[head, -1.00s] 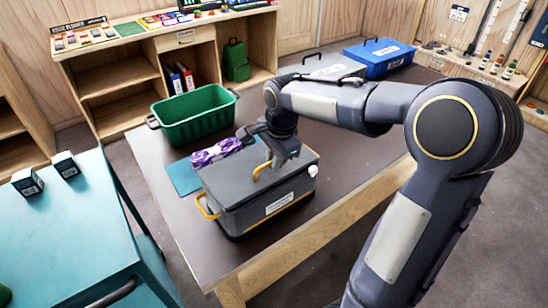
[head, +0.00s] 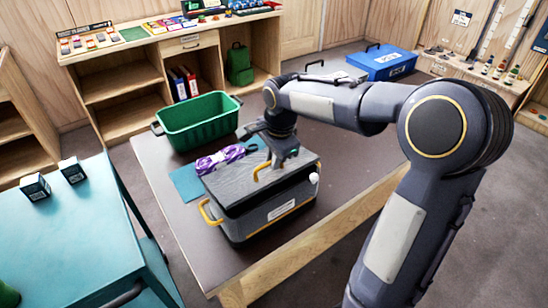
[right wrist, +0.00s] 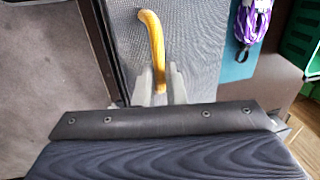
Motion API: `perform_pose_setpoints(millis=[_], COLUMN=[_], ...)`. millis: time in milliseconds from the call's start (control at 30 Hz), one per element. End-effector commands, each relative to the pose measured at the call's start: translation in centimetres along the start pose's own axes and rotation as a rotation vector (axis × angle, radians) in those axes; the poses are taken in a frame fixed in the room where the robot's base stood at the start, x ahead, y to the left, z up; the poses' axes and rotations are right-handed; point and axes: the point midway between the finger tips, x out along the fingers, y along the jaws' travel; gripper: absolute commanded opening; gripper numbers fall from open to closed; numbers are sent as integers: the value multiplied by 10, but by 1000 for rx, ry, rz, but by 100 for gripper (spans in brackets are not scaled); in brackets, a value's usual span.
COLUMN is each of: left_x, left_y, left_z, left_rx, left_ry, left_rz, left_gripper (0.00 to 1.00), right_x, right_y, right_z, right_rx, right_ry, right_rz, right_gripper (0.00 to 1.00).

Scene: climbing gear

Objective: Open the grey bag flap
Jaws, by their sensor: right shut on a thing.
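The grey bag (head: 245,230) stands on the dark-topped table, with a white label on its front and a yellow side handle at its left. Its dark grey flap (head: 232,190) covers the top; I cannot tell whether its edge is slightly raised. A curved yellow handle (head: 262,172) stands on the flap and also shows in the right wrist view (right wrist: 154,40). My right gripper (head: 272,165) reaches down over the flap and is shut on this handle, its fingers on either side of it in the right wrist view (right wrist: 160,80). My left gripper is out of view.
A purple rope bundle (head: 220,158) and a teal mat (head: 186,183) lie behind the bag. A green bin (head: 198,125) stands farther back. A blue case (head: 388,64) is at the far end. A teal table (head: 75,240) stands at the left.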

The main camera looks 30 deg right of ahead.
Motion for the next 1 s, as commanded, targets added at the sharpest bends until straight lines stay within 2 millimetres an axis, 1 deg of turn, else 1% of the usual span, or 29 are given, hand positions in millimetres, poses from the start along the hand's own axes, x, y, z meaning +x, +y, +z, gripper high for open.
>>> perform_pose_setpoints(millis=[400,767,867,1000], left_x=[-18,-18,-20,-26], left_y=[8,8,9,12], left_z=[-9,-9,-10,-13], left_rx=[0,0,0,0], left_ry=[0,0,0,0], left_rz=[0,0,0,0], left_gripper=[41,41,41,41], right_x=[-16,-14,-16,-21], right_y=[-21,-22,-24,-31], right_z=[0,0,0,0], right_rx=[-1,-1,-1,-1], right_ry=[-1,-1,-1,-1], right_rz=[-3,-3,-2,-2], right_gripper=[0,0,0,0])
